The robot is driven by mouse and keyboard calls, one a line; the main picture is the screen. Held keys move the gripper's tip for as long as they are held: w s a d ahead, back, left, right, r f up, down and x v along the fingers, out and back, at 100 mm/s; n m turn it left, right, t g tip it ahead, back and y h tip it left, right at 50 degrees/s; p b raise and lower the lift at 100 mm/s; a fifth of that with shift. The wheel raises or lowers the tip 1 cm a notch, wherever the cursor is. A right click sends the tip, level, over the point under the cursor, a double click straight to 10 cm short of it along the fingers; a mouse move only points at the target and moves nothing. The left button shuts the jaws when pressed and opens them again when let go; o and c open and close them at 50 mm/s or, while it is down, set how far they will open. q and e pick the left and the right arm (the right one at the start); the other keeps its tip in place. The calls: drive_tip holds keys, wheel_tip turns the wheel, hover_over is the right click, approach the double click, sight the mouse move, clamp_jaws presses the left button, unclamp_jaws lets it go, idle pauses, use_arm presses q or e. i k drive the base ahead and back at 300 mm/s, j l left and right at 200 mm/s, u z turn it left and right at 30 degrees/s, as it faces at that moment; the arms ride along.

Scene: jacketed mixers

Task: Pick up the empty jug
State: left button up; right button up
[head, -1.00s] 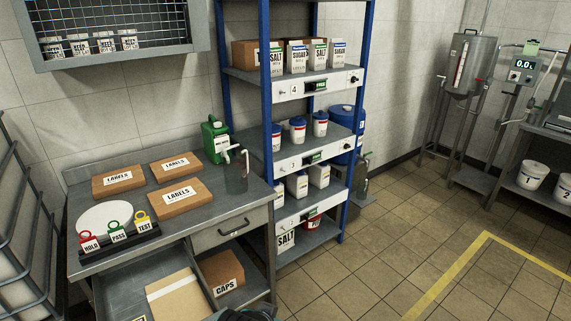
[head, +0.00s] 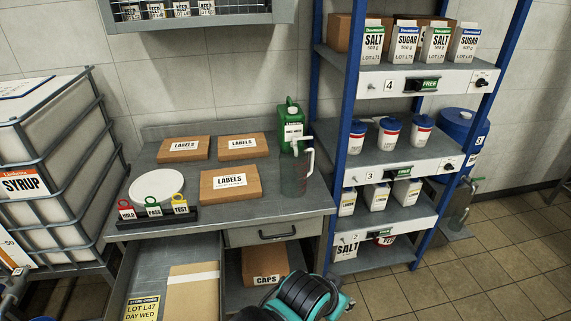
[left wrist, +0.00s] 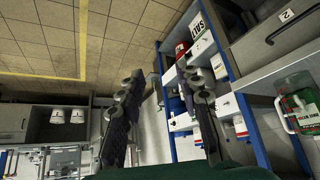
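The empty jug (head: 294,174) is clear with a white handle. It stands upright on the steel bench at its right end, in front of a green jerrycan (head: 291,127). In the left wrist view the jug (left wrist: 294,108) shows at the right edge, tilted by the camera angle, with the green can behind it. My left gripper (left wrist: 163,76) is open with nothing between its fingers. It is apart from the jug, which lies to the right of the fingers there. My right gripper is in neither view.
Cardboard label boxes (head: 231,183), a white disc (head: 157,188) and a tag rack (head: 155,217) occupy the bench. A blue-posted shelf (head: 343,150) stands close to the jug's right. A syrup tank (head: 40,180) is at left. My teal and black arm part shows at the bottom.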

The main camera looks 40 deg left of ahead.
sight(299, 170)
drive_tip(key=i+j+u, duration=0.15)
drive_tip(key=i+u, duration=1.05)
drive_tip(key=i+j, duration=0.05)
drive_tip(key=i, duration=0.05)
